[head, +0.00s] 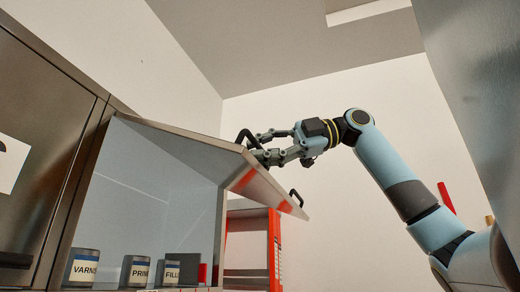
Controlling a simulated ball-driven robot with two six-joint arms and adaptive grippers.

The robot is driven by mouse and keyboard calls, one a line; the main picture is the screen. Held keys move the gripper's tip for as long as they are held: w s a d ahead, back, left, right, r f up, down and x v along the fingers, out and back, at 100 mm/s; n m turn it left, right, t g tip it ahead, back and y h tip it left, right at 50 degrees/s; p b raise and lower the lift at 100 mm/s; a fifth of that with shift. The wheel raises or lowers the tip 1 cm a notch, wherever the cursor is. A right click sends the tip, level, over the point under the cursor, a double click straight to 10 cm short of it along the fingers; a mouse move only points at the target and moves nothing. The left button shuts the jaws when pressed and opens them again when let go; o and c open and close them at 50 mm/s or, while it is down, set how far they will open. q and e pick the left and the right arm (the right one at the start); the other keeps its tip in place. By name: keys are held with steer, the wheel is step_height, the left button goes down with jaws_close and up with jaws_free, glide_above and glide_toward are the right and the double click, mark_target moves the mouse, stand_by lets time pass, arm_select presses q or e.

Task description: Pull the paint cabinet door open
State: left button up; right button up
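The paint cabinet (72,215) stands open at the left. Labelled cans show inside it: varnish (82,268), primer (135,271) and one whose label begins "FILL" (170,272). Its steel door panel (265,187) sticks out to the right, tilted, well away from the opening. A black handle (243,136) is at the panel's upper corner. My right gripper (261,146) is at this handle, its fingers apart; the handle's end lies close to the tips. Contact is hard to make out. My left gripper is not in view.
A second black handle (296,197) sits near the panel's lower right end. An orange-red framed unit (274,245) stands behind and below the door. A red object (446,198) shows behind my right arm. The space above the door is clear.

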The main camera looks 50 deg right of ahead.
steer(key=shift+w+a, duration=0.1)
steer(key=shift+w, duration=0.05)
step_height(320, 180, up, 10)
stand_by(0.6)
